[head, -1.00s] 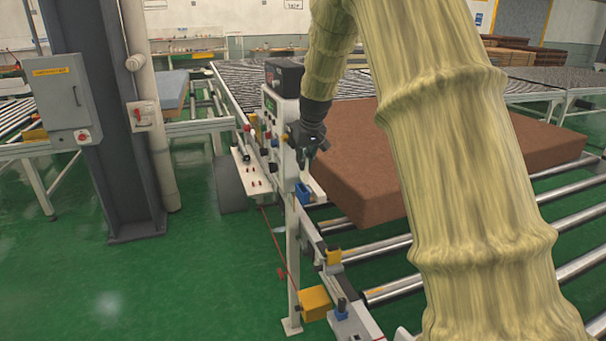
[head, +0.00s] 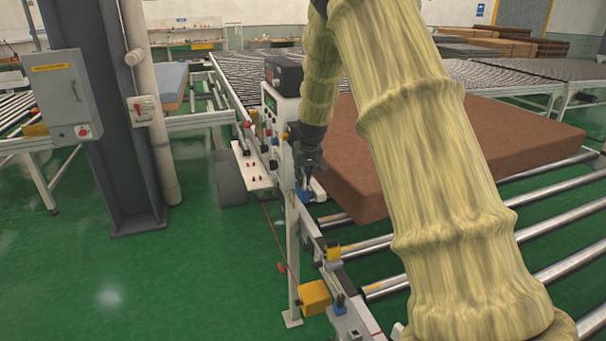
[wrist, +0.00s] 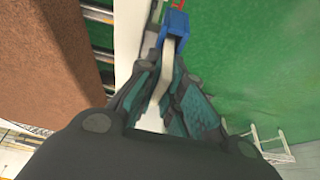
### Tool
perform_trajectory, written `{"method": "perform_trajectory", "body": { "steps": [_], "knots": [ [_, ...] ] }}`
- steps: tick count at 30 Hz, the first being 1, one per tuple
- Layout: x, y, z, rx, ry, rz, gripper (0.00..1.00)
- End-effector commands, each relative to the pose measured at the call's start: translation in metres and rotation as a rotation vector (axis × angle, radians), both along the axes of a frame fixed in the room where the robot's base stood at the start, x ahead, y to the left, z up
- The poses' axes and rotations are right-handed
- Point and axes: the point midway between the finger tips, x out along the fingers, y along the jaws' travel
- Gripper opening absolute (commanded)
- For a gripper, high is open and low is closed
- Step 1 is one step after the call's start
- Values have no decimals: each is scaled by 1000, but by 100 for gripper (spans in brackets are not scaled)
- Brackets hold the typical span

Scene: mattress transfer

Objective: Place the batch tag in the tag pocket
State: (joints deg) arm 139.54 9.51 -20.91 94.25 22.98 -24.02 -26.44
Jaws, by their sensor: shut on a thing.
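My gripper (head: 307,176) points down at the conveyor's side rail, beside the control post, and hides part of what is below it. In the wrist view its dark teal fingers (wrist: 166,92) are shut on a thin cream strip, which looks like the batch tag (wrist: 168,72). A small blue holder, which looks like the tag pocket (head: 304,196), is on the rail just under the fingers. In the wrist view the blue holder (wrist: 175,25) lies just beyond the fingertips. The tag's far end reaches the holder's edge; I cannot tell whether it is inside.
A large brown mattress (head: 440,150) lies on the rollers right of my gripper. The control post (head: 283,125) with its dark box stands close behind the gripper. A yellow box (head: 315,297) hangs on the rail nearer me. Green floor (head: 180,270) is clear at left.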

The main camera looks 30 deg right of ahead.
Motion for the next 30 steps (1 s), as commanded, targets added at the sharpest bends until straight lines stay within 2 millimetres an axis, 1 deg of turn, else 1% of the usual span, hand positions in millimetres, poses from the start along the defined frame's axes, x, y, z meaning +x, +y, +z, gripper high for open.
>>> {"method": "perform_trajectory", "body": {
  "steps": [9, 10, 13, 23, 26, 30],
  "knots": [
    [0, 1, -3, 1, 0, 1, 0],
    [0, 1, -3, 0, -1, 1, 13],
    [0, 0, -3, 0, -1, 0, 31],
    [0, 0, -1, -1, -1, 1, 31],
    [0, 0, 3, -1, -2, 1, 31],
    [-5, 2, 15, 0, -3, 1, 31]
  ]
}}
